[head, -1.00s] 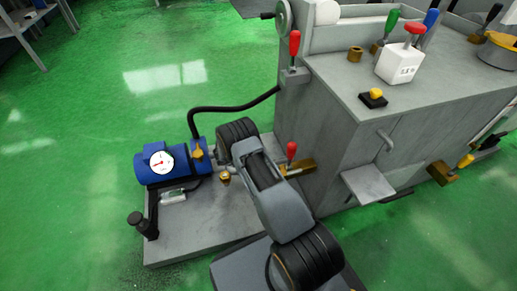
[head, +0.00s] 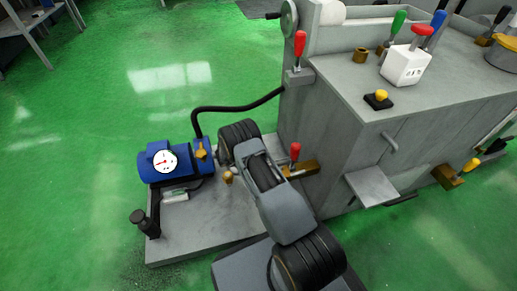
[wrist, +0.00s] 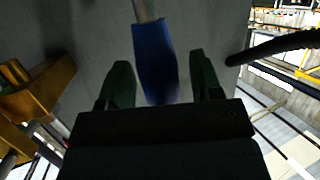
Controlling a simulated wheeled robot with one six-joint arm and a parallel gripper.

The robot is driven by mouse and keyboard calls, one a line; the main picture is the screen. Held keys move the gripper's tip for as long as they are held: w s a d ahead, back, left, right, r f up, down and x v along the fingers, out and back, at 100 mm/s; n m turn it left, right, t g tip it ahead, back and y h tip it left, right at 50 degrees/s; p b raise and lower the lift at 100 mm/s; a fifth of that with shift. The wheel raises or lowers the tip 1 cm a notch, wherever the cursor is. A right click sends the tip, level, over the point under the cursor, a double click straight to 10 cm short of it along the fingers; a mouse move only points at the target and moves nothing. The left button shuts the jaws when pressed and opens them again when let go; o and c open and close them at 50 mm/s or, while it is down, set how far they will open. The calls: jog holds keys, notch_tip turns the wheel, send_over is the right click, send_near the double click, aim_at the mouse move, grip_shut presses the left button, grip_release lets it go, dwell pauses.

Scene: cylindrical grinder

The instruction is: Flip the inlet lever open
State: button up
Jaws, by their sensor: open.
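In the wrist view, a lever with a blue handle (wrist: 154,62) and a thin metal stem lies between the two dark green fingers of my gripper (wrist: 162,68). The fingers are open, one on each side of the handle, with a visible gap on both sides. I take this to be the inlet lever, but no label shows. In the head view, my arm hides the gripper and this lever. A red-handled lever (head: 295,152) stands by a brass valve body (head: 305,168) on the machine's side.
A blue pump with a dial (head: 165,161) stands on a grey base plate (head: 185,240). A black hose (head: 240,109) runs from it to the grey machine (head: 340,130). A brass part (wrist: 35,92) is close left of my gripper. A grey shelf (head: 371,184) juts out at right.

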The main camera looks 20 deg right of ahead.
jog(key=shift+r, duration=0.15)
jog(key=shift+r+p, duration=0.3)
jog(key=shift+r, duration=0.1)
notch_tip(320, 180, up, 3)
jog(key=shift+f+p, duration=0.1)
jog(key=shift+p, duration=0.6)
jog(key=s+a+r+p, duration=0.3)
jog(key=s+r+p, duration=0.4)
jog(key=s, duration=0.6)
notch_tip(320, 180, up, 2)
jog(key=shift+s+r, duration=0.1)
jog(key=shift+s, duration=0.2)
jog(key=shift+a, duration=0.1)
